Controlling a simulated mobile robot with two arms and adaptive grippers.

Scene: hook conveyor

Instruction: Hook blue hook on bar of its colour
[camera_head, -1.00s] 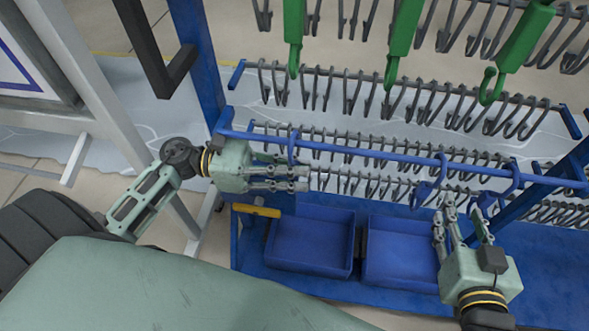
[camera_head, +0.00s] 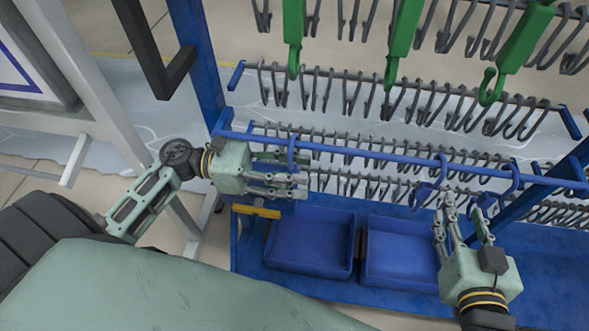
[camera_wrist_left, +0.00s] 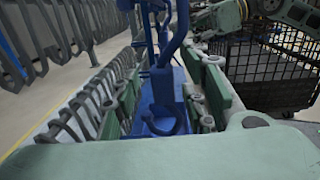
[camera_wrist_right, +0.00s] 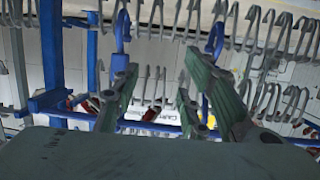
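A blue hook (camera_head: 292,150) has its curved top over the blue bar (camera_head: 370,154) at the left. Its lower body (camera_wrist_left: 165,105) lies between my left fingers in the left wrist view. My right gripper (camera_head: 463,210) is open, empty, below and between those two.
Green hooks (camera_head: 404,35) hang in front at the top. Rows of grey hooks (camera_head: 330,90) fill the rack behind. Two blue bins (camera_head: 312,243) stand below the bar. A blue post (camera_head: 200,60) rises at the left. A dark wire basket (camera_wrist_left: 270,65) shows in the left wrist view.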

